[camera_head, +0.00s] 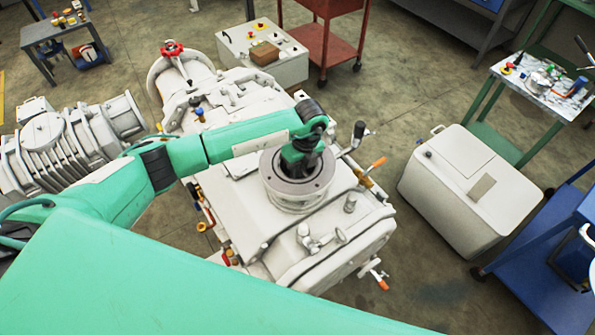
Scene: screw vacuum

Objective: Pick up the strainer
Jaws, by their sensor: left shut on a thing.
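My left gripper (297,166) points down into the round flanged port (271,191) on top of the white vacuum pump (246,221). My green left arm reaches in from the left, and its wrist hides part of the port opening. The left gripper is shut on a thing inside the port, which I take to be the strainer. The strainer itself is hidden by the gripper and the port rim, so I cannot tell how far it sits inside. My right gripper is not in view.
A lever with a black knob (358,134) and an orange-tipped handle (377,163) stand close right of the port. A white box (470,185) is on the floor at right. A side table (545,85) holds small parts. A red cart (325,40) stands behind.

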